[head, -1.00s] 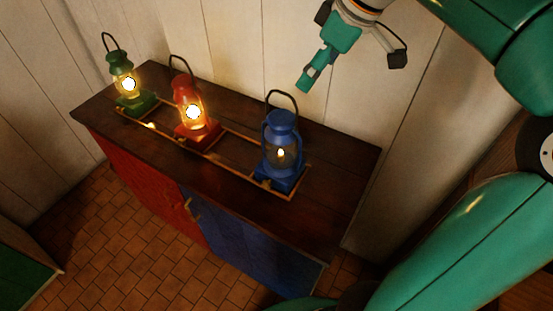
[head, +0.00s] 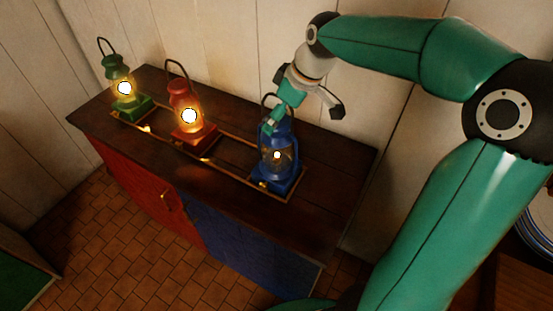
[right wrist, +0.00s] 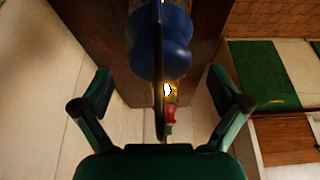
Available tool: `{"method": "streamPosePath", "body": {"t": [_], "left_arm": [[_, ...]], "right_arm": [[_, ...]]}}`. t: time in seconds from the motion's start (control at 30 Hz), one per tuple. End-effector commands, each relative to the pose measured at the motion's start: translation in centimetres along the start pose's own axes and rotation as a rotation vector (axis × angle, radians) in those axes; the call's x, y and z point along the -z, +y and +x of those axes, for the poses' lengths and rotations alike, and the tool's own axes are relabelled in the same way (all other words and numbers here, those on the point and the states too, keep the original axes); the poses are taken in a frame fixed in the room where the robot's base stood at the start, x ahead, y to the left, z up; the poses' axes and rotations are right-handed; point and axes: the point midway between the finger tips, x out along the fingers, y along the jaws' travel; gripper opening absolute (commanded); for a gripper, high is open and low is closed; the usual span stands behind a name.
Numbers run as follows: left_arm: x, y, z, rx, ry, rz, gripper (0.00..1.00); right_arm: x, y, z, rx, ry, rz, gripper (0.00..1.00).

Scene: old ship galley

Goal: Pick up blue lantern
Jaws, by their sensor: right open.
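The blue lantern (head: 279,171) stands upright in the right end of a brass rail frame on the cabinet top, with a small flame inside. Its dark wire handle rises above its cap. My right gripper (head: 303,117) is open at handle height, with one finger in front of the handle and cap in the head view. In the right wrist view, the blue lantern (right wrist: 160,55) lies ahead and its handle runs between my spread fingers (right wrist: 161,88), touching neither visibly.
A lit red lantern (head: 184,101) and a lit green lantern (head: 121,82) stand farther left in the same frame. The dark wooden cabinet top (head: 330,185) is bare right of the blue lantern. A white plank wall (head: 225,45) stands close behind.

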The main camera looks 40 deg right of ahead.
Motion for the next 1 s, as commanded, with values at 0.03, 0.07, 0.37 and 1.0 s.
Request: {"method": "streamPosePath", "body": {"t": [0.03,0.07,0.37,1.0], "left_arm": [[0.0,0.02,-0.05,0.0,0.0,0.0,0.54],[0.0,0.02,-0.06,0.0,0.0,0.0,0.54],[-0.01,0.02,-0.04,0.0,0.0,0.0,0.54],[-0.01,0.03,-0.07,0.0,0.0,0.0,0.54]], "right_arm": [[-0.08,0.0,0.56,0.001,-0.002,0.001,0.98],[-0.06,0.02,0.76,0.0,-0.001,0.001,0.98],[-0.09,0.06,1.11,-0.001,0.0,0.001,0.95],[0.01,0.15,0.88,-0.005,0.005,0.002,0.0]]}}
